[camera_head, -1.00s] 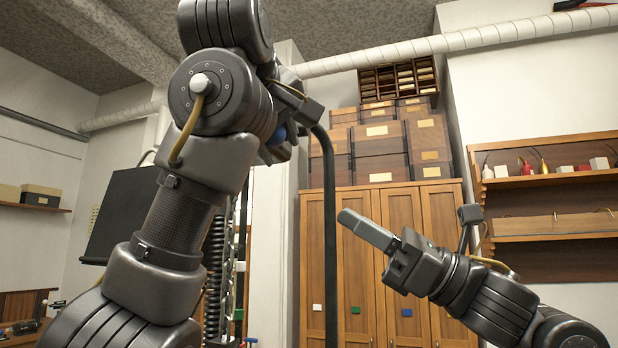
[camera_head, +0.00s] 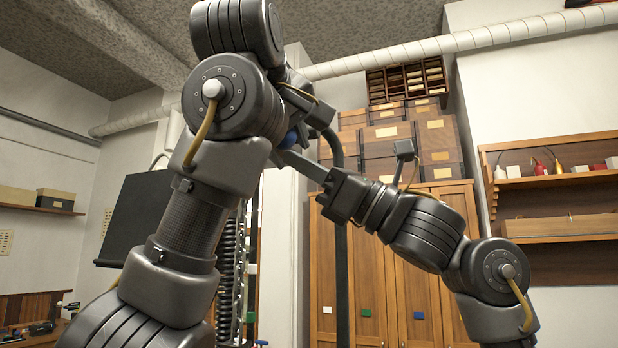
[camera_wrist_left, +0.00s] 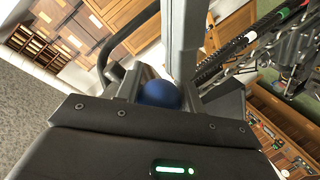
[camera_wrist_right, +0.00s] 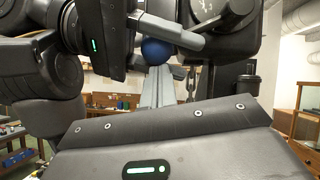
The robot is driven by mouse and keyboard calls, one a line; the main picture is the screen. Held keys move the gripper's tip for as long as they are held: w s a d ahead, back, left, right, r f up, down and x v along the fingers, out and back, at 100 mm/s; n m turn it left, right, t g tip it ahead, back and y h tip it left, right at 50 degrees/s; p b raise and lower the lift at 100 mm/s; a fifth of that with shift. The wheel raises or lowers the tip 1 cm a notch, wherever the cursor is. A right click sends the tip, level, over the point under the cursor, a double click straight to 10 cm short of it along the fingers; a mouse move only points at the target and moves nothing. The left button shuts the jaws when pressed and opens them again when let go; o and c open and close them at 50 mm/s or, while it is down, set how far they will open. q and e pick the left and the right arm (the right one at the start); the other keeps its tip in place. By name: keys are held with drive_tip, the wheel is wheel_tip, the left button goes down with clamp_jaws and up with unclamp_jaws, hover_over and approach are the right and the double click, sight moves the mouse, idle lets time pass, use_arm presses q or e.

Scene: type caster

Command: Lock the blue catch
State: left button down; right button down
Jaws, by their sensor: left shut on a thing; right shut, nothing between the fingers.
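A round blue knob (camera_head: 290,138) shows partly between my arms in the head view. My left gripper (camera_head: 302,118) is shut on it. The left wrist view shows the blue knob (camera_wrist_left: 160,95) between the jaws, with a pale grey bar (camera_wrist_left: 185,40) rising just behind it. My right gripper (camera_head: 287,156) is shut and empty, its fingers pointing at the knob from the right. In the right wrist view its closed fingers (camera_wrist_right: 157,75) end just below the blue knob (camera_wrist_right: 157,50); I cannot tell whether they touch it. The rest of the catch is hidden behind my arms.
A dark upright post (camera_head: 341,240) stands just behind the grippers. A wooden cabinet (camera_head: 400,280) with white, green and blue tags is at the back, boxes (camera_head: 385,140) on top. A wooden wall shelf (camera_head: 560,180) is on the right. A black panel (camera_head: 140,220) stands left.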

use_arm(q)
drive_tip(key=shift+f, duration=0.1)
drive_tip(key=shift+d, duration=0.35)
use_arm(e)
drive_tip(key=shift+s+d+r+m+t, duration=0.1)
drive_tip(key=shift+s+r+m+t, duration=0.15)
drive_tip(key=shift+r+m, duration=0.15)
drive_tip(key=shift+s+r+m+t, duration=0.2)
drive_tip(key=shift+r+m+t, duration=0.1)
drive_tip(key=shift+r, duration=0.2)
use_arm(q)
drive_tip(key=c, duration=1.3)
unclamp_jaws()
drive_tip(key=shift+c, duration=0.2)
drive_tip(key=o, duration=0.4)
drive_tip(key=shift+a, duration=0.3)
use_arm(e)
drive_tip(key=shift+a, duration=0.2)
use_arm(q)
drive_tip(key=shift+o, duration=0.2)
drive_tip(key=shift+a, duration=0.2)
use_arm(e)
drive_tip(key=shift+w+a+f, duration=0.15)
drive_tip(key=shift+a, duration=0.05)
use_arm(q)
drive_tip(key=shift+d, duration=0.1)
use_arm(e)
drive_tip(key=shift+d, duration=0.1)
